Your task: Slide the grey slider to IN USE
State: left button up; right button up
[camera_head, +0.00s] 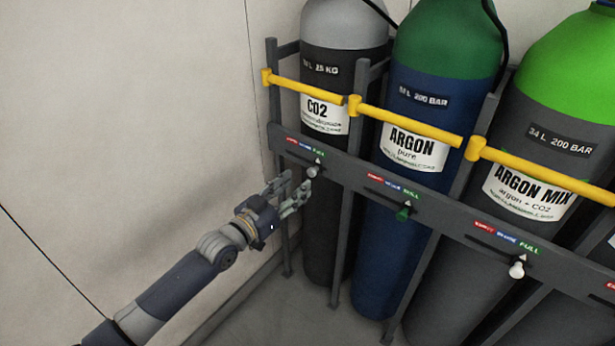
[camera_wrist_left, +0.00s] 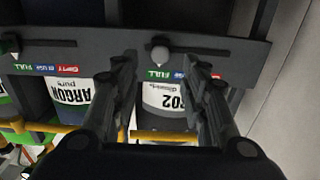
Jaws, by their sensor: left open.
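The grey slider (camera_head: 313,172) is a small pale knob on the dark rail under the CO2 cylinder (camera_head: 323,115). A pointer above it sits under the green FULL mark, at the right end of its red, blue and green label strip. In the left wrist view, which is upside down, the knob (camera_wrist_left: 160,53) shows between the finger tips, beside FULL, with its slot running right. My left gripper (camera_head: 296,190) is open, just left of and below the knob. Its fingers (camera_wrist_left: 160,72) stand either side of the knob in the picture; I cannot tell whether they touch it. My right gripper is out of view.
A green slider (camera_head: 403,212) sits under the ARGON cylinder (camera_head: 412,145) and a white slider (camera_head: 517,268) under the ARGON MIX cylinder (camera_head: 540,180). Yellow bars (camera_head: 410,124) cross the cylinders above the rail (camera_head: 450,216). The wall (camera_head: 120,120) at left is bare.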

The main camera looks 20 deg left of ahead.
aim_at(310, 173)
pick_arm(q)
jog(key=b+x, duration=0.1)
jog(key=x, duration=0.5)
jog(key=shift+w, duration=0.25)
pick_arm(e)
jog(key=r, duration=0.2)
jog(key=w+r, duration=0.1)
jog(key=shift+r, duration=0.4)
pick_arm(q)
grip_shut()
